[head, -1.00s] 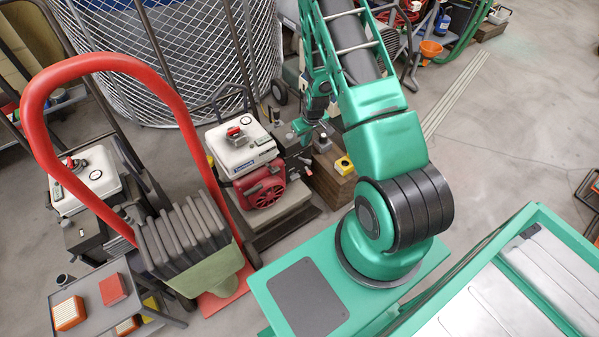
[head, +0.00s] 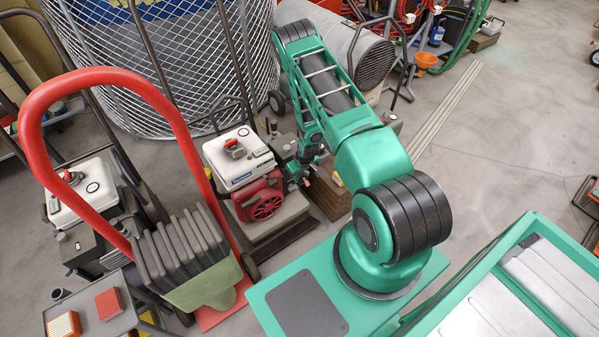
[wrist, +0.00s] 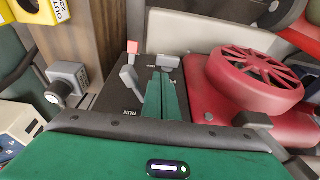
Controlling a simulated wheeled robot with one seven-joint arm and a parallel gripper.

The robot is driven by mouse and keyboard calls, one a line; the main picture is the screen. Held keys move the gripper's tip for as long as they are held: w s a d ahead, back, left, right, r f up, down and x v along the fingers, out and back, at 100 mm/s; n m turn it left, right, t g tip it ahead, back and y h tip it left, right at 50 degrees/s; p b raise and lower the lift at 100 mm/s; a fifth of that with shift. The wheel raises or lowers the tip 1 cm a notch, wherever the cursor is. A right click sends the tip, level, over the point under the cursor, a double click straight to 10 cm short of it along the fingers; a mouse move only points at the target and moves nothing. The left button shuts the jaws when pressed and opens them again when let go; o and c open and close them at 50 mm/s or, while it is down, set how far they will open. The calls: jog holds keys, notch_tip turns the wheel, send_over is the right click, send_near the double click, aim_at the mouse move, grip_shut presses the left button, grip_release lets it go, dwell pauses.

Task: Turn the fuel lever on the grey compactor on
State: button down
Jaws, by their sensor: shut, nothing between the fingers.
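The grey compactor (head: 280,216) stands left of my arm in the head view, with a red engine (head: 262,197) and a white tank (head: 238,157) on top. In the wrist view, its red round starter cover (wrist: 258,78) is at the right. A dark panel beside it, marked RUN, carries a short grey lever (wrist: 130,78) and a red-tipped lever (wrist: 132,47). I cannot tell which is the fuel lever. My gripper (wrist: 167,82) is shut and empty, its green fingers over the panel just right of the grey lever. Contact is unclear. It also shows in the head view (head: 297,181), beside the engine.
A wooden block (head: 328,196) stands right of the compactor. A grey knob (wrist: 68,82) is left in the wrist view. A red hand truck (head: 105,87) and another white-tanked machine (head: 80,195) stand to the left. Open floor (head: 500,135) lies to the right.

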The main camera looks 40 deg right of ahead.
aim_at(296, 185)
jog(key=shift+s+x, duration=0.15)
jog(key=shift+x, duration=0.75)
jog(key=shift+s+x, duration=0.2)
jog(key=shift+x, duration=0.7)
jog(key=shift+s+x, duration=0.15)
jog(key=shift+x, duration=0.75)
jog(key=shift+f, duration=0.15)
jog(key=shift+d+f, duration=0.15)
jog(key=shift+d, duration=0.25)
jog(key=shift+a, duration=0.15)
